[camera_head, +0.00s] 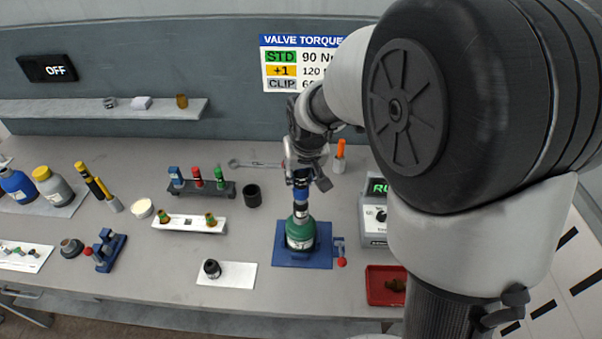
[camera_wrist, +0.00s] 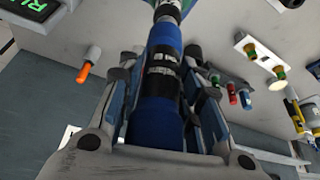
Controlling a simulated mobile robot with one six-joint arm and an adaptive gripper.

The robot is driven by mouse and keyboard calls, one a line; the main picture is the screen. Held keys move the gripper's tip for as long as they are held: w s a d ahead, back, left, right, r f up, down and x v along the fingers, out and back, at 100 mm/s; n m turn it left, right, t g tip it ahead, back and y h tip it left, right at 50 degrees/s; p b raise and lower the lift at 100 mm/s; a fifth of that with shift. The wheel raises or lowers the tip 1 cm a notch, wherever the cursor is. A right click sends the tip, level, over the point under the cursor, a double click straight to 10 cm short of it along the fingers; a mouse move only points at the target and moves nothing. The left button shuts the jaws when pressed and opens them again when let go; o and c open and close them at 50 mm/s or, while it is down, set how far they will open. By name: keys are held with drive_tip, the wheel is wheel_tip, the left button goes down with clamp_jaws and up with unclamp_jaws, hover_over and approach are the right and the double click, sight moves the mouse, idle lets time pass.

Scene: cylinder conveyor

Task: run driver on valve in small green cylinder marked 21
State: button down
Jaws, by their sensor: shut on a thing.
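The green cylinder (camera_head: 300,232) stands upright on a blue base plate (camera_head: 296,257) at the bench's middle; its marking is too small to read. My gripper (camera_head: 302,178) is above it, shut on a blue and black driver (camera_head: 301,196). The driver hangs upright with its lower end at the cylinder's top; the valve itself is hidden. In the wrist view the driver (camera_wrist: 160,90) lies between both fingers (camera_wrist: 160,120), and a little green of the cylinder shows beyond its far end.
A control box (camera_head: 374,219) with a lit green display stands right of the cylinder. A red tray (camera_head: 385,298) is at front right. A red-knobbed clamp (camera_head: 340,255) sits beside the base plate. A black cup (camera_head: 252,195), a rack (camera_head: 201,188) and a white holder (camera_head: 190,224) stand left.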

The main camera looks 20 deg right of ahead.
drive_tip(key=shift+r, duration=0.1)
idle(0.3)
drive_tip(key=shift+w+r+p, duration=0.1)
drive_tip(key=shift+r+p, duration=2)
drive_tip(key=shift+r, duration=0.9)
